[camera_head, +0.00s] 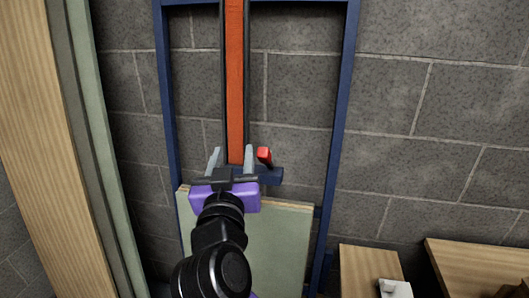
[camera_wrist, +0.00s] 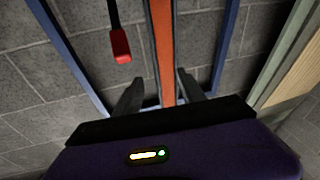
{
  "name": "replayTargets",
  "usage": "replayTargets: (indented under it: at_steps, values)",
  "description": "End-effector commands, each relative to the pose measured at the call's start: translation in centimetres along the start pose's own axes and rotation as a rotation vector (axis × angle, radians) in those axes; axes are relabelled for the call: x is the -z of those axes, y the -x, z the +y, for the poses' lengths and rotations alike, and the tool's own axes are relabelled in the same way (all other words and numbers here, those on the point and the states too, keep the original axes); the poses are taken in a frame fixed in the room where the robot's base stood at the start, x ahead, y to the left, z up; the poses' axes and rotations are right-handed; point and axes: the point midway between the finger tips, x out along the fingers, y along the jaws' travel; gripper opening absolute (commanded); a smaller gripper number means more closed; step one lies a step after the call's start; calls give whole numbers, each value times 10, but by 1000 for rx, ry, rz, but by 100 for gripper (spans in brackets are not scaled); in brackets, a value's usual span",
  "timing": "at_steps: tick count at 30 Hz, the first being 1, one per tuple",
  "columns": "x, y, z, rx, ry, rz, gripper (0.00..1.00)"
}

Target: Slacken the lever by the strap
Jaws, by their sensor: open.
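The orange strap (camera_head: 235,80) runs upright between dark edges in front of the wall; it also shows in the wrist view (camera_wrist: 160,45). The lever has a red grip (camera_head: 264,155) just right of the strap in the head view. In the wrist view the red grip (camera_wrist: 120,45) hangs on a black stem, left of the strap. My gripper (camera_head: 231,158) is open, with one finger on either side of the strap in both views. The lever is outside the fingers, and I see no contact with it. The lever's base is partly hidden behind my gripper.
A blue metal frame (camera_head: 341,120) surrounds the strap against a grey block wall (camera_head: 430,90). A pale green panel (camera_head: 270,250) stands low in the frame, behind my arm. Tall wood and green boards (camera_head: 40,130) stand at left. Wooden boxes (camera_head: 368,265) are at lower right.

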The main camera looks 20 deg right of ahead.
Motion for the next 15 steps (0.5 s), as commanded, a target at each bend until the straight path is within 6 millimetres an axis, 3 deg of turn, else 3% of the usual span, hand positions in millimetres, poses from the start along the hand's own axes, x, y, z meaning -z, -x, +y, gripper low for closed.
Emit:
replayTargets:
  at_steps: [6,11,15]
  values:
    - [-32,-1,36,-179,-35,-110,47]
    - [-39,-3,44,-213,-76,-133,47]
    - [-40,-19,48,-213,-77,-133,47]
